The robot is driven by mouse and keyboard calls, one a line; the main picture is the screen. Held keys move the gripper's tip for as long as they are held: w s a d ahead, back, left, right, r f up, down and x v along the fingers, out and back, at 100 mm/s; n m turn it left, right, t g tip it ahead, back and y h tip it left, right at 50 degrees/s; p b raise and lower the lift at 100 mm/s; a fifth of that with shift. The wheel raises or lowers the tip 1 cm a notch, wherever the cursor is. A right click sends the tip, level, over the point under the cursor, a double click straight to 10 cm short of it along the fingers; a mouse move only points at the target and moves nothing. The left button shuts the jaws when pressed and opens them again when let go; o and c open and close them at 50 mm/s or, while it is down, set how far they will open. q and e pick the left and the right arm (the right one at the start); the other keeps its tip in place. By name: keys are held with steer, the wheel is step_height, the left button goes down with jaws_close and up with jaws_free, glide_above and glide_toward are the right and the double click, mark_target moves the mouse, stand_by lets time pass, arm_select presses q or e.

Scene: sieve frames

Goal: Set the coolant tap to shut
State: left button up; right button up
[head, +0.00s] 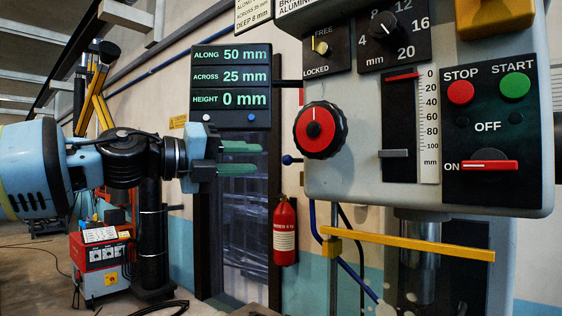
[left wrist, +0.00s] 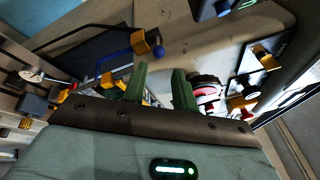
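A lever with a blue ball knob (head: 287,159) sticks out to the left from behind the control box in the head view. A blue ball (left wrist: 140,48) beside a brass-coloured block (left wrist: 154,38) shows beyond the fingers in the left wrist view. These may be the coolant tap; no label on them is readable. A blue hose (head: 313,218) runs down below the box, near a brass-coloured block (head: 331,247). My left gripper (head: 240,158) is open and empty, its green fingers left of the blue knob. The fingers (left wrist: 161,88) are apart in the wrist view. My right gripper is not in view.
The control box (head: 352,185) carries a red-and-black handwheel (head: 320,130), a slider, a dial and START/STOP buttons. A readout (head: 231,87) hangs behind my left gripper. A red extinguisher (head: 285,231) is on the wall. A yellow bar (head: 408,243) crosses below the box.

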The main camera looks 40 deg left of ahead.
mark_target(283, 160)
arm_select(q)
steer(key=x, duration=0.7)
steer(key=shift+w, duration=0.3)
steer(key=shift+d, duration=0.1)
steer(key=shift+c, duration=0.5)
jaws_close()
